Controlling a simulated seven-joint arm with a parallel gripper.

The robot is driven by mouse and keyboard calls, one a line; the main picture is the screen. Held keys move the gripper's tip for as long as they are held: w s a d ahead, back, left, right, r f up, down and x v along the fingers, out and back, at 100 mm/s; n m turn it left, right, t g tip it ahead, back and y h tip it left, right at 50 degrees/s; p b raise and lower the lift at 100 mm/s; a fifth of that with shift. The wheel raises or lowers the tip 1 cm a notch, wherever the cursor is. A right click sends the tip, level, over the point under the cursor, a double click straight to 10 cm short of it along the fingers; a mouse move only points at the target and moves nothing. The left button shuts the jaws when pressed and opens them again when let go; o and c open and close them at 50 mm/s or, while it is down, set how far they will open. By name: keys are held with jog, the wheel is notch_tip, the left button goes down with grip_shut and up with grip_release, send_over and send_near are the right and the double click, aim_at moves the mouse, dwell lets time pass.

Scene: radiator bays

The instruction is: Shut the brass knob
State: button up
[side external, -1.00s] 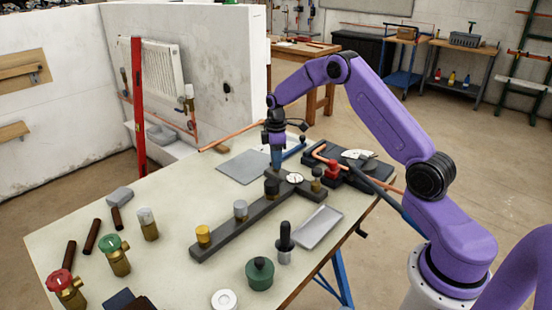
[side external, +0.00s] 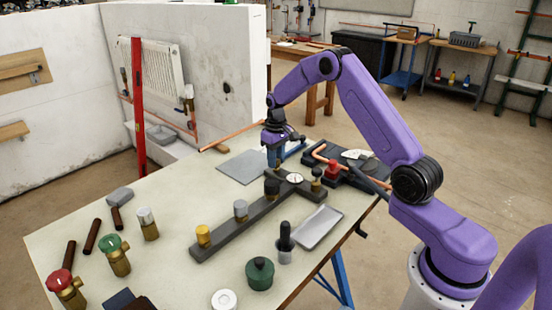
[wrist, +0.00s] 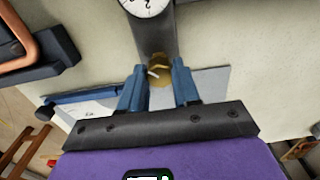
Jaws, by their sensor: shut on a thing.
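The brass knob (wrist: 160,66) sits at the end of a short dark arm of the manifold, in the wrist view. My gripper (wrist: 159,78) is around it, one blue finger on each side, shut on it. A small pale mark shows on the knob. In the side view my gripper (side external: 273,160) points down at the far end of the dark manifold (side external: 225,235), and its fingers hide the knob there. A round white gauge (side external: 295,178) is on the manifold close to my gripper; it also shows in the wrist view (wrist: 146,5).
Yellow (side external: 203,235), grey (side external: 240,210) and black (side external: 271,187) knobs stand along the manifold. A red knob (side external: 332,169) and copper pipe (side external: 325,155) are right of my gripper. A flat grey sheet (side external: 240,167) lies left. The table's left middle is mostly clear.

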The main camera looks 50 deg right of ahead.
jog(key=m, duration=0.4)
jog(key=shift+m, duration=0.3)
jog(key=m, duration=0.4)
jog(key=shift+r, duration=0.1)
jog(key=shift+m, duration=0.3)
jog(key=o, duration=1.1)
jog(key=shift+c, duration=0.2)
notch_tip(320, 180, up, 17)
jog(key=shift+r, duration=0.15)
jog(key=shift+a, duration=0.1)
